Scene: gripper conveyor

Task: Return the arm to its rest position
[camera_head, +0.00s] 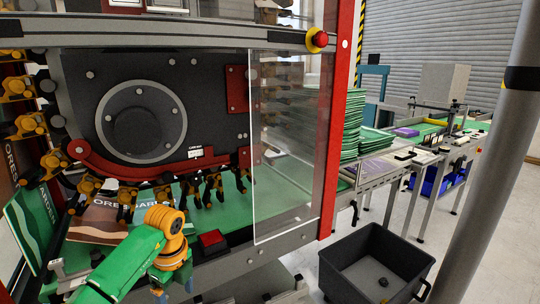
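My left arm, green with an orange wrist, reaches in from the bottom left in the head view. Its wrist is bent downward in front of the machine, at the near edge of the green bed. My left gripper (172,287) is only partly in view at the bottom edge, below the orange wrist. Its fingers are too small and covered to tell whether they are open or shut, and I see no object in it. My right arm and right gripper are not in view.
Close ahead is a gripper conveyor (137,120) with yellow-black clamps, brochures beneath, a red button (212,238) and a clear guard panel (295,140). A dark bin (345,268) with a small dark object stands at lower right, beside a grey post (490,150).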

